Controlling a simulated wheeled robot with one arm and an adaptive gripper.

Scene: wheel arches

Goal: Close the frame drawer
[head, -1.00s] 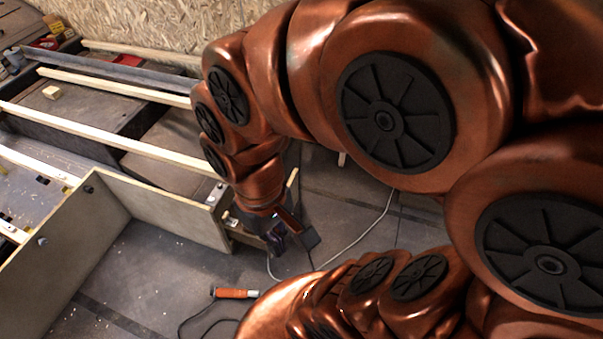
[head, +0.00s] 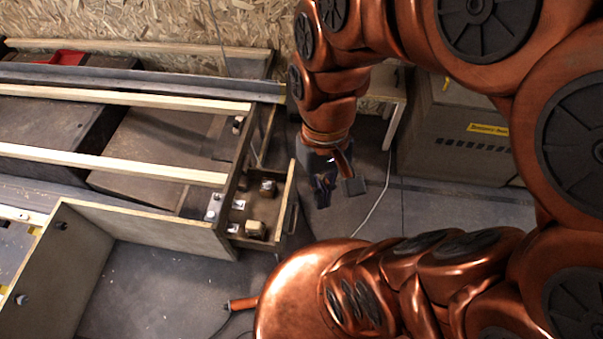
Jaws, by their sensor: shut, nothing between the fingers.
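The frame drawer (head: 287,203) stands pulled out at the right end of the wooden frame (head: 236,165). Its open top shows small metal brackets and a wooden block (head: 255,230) inside. My gripper (head: 324,196) hangs pointing down just to the right of the drawer's front board, with a visible gap in the picture. Its fingers are dark and small here, and they are shut with nothing held. How its height compares with the drawer is hard to tell.
Long pale beams (head: 110,163) run left across the frame. An orange-handled tool (head: 243,304) with a cable lies on the floor. A thin cable (head: 375,210) crosses the floor right of my gripper. A grey case (head: 460,130) stands behind.

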